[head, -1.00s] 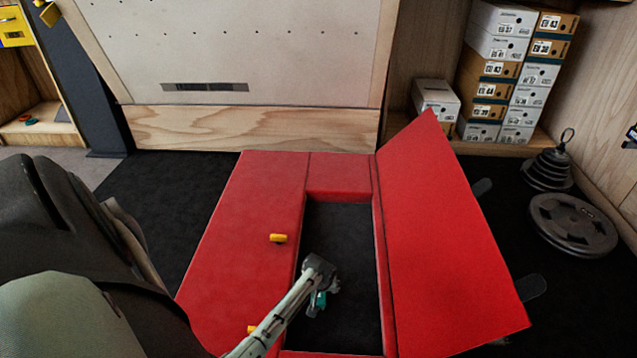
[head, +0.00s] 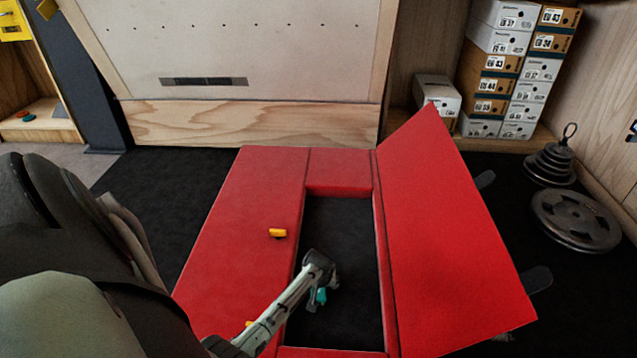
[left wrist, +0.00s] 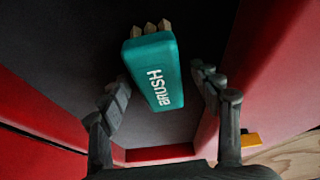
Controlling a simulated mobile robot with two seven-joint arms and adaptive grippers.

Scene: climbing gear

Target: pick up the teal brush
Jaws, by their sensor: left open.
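The teal brush (left wrist: 155,75) lies inside the dark well of the red padded box, with its "BRUSH" lettering facing my left wrist camera and pale bristle tufts at its far end. In the head view a small part of the brush (head: 322,295) shows beside my left gripper (head: 318,284). In the left wrist view my left gripper (left wrist: 165,97) is open, with one finger on each side of the brush's near part. I cannot tell whether the fingers touch it. My right gripper is not in view.
The red padded box (head: 240,215) has walls around the well and a raised red flap (head: 440,235) on its right. Weight plates (head: 575,220) and stacked shoe boxes (head: 500,75) stand at the right.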

